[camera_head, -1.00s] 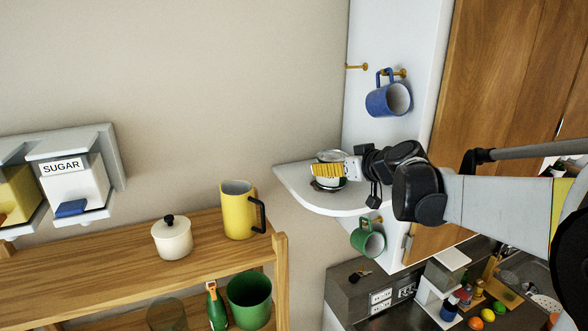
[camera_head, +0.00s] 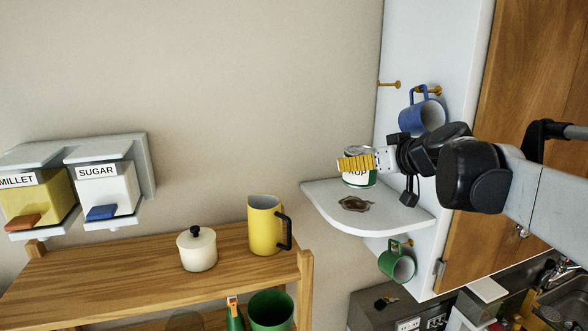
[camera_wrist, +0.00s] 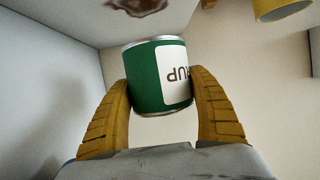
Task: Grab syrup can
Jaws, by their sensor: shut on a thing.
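The syrup can (camera_head: 359,180) has a green and white label and metal rims. My gripper (camera_head: 356,164) is shut on it and holds it above the white corner shelf (camera_head: 400,221), clear of the surface. In the wrist view the can (camera_wrist: 150,88) sits between my two yellow fingers (camera_wrist: 160,105), which touch its sides. Part of its label lettering, "RUP", shows upside down there. A brown stain (camera_head: 355,204) lies on the shelf below the can, and it also shows in the wrist view (camera_wrist: 138,5).
A blue mug (camera_head: 421,115) hangs on a hook on the white panel above the shelf. A green mug (camera_head: 397,263) hangs under the shelf. A yellow pitcher (camera_head: 264,228) and a lidded white pot (camera_head: 197,250) stand on the wooden rack to the left.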

